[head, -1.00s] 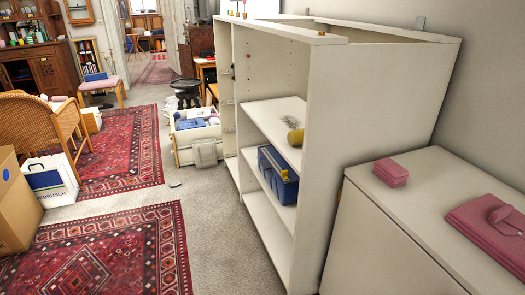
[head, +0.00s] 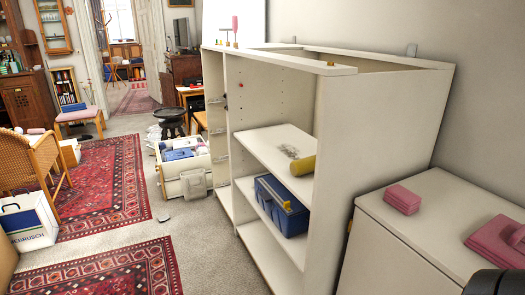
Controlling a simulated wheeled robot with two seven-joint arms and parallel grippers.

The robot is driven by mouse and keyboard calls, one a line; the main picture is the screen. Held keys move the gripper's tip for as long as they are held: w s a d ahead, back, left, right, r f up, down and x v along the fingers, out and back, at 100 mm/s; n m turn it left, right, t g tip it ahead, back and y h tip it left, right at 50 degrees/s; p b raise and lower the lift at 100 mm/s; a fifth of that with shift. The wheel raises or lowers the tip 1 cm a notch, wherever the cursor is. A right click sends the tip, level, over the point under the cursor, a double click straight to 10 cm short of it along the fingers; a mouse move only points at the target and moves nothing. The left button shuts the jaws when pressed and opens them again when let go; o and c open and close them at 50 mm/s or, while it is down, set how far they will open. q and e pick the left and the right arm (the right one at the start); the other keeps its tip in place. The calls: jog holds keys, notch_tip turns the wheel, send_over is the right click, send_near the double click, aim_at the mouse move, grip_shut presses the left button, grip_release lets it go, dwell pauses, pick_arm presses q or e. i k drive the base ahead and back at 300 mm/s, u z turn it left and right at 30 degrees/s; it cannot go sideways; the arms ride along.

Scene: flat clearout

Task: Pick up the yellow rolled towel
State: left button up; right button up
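The yellow rolled towel (head: 303,166) lies on its side on the upper shelf (head: 265,143) of the white shelf unit, near the shelf's right end. Part of the towel's right end meets the unit's side panel in view. Neither of my grippers shows in the head view. A dark rounded part at the bottom right corner seems to be mine, but no fingers are visible.
A blue box (head: 282,205) stands on the shelf below the towel. The unit's side panel (head: 380,150) stands right of the towel. A white cabinet (head: 405,235) at right bears pink folded items (head: 402,199). Carpet (head: 215,255) is clear before the shelves.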

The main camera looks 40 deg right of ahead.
aim_at(302, 166)
jog(key=i, duration=2.5)
jog(key=z, duration=1.6)
jog(key=i, duration=1.15)
jog(key=z, duration=1.05)
jog(key=i, duration=0.15)
jog(key=z, duration=0.3)
